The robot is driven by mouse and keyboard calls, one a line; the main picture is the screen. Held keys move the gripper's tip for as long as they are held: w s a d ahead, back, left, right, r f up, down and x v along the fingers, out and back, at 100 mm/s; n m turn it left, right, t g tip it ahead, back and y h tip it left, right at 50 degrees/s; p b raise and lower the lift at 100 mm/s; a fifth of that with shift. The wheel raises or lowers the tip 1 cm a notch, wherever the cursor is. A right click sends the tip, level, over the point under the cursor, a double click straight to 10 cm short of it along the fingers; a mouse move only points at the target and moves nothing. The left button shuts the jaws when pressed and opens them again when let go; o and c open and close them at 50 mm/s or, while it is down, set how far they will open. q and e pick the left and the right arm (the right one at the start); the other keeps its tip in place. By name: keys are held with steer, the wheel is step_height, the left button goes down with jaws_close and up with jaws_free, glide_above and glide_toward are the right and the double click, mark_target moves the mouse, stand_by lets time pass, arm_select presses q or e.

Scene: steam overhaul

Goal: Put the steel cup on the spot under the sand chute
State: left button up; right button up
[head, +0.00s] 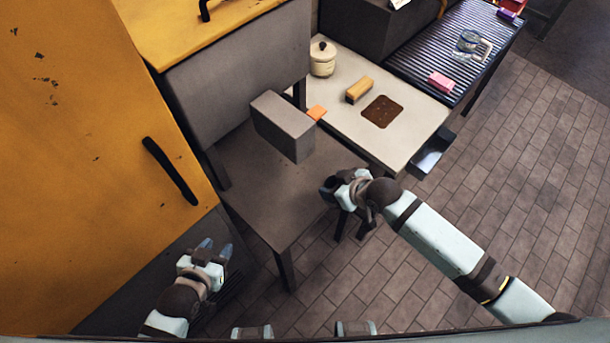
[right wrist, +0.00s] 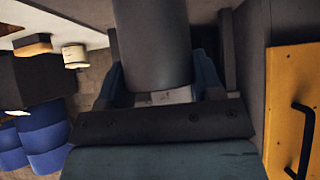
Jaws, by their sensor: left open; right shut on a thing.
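My right gripper (head: 334,187) is shut on a dark grey cylinder, which I take to be the steel cup (right wrist: 152,38). In the right wrist view the cup is between the blue fingers (right wrist: 158,72); its far end is cut off by the picture's top. In the head view the hand hides most of it, at the right edge of the low grey table. A grey box (head: 283,125), which looks like the sand chute, stands out over that table (head: 262,185). I cannot make out a marked spot under it. My left gripper (head: 215,249) is open and empty at lower left.
A pale table (head: 420,118) behind holds a lidded pot (head: 322,58), a tan block (head: 359,89) and a brown patch (head: 382,111). A yellow cabinet (head: 90,150) fills the left. The tiled floor at right is clear.

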steer(key=w+a+f, duration=0.1)
steer(key=w+a, duration=0.1)
steer(key=w+a+f, duration=0.4)
steer(key=w+a, duration=0.1)
steer(key=shift+p, duration=0.3)
steer(key=x, duration=0.3)
steer(key=shift+w+a+f, duration=0.1)
steer(key=shift+w+a, duration=0.1)
steer(key=shift+f, duration=0.15)
steer(key=o, duration=1)
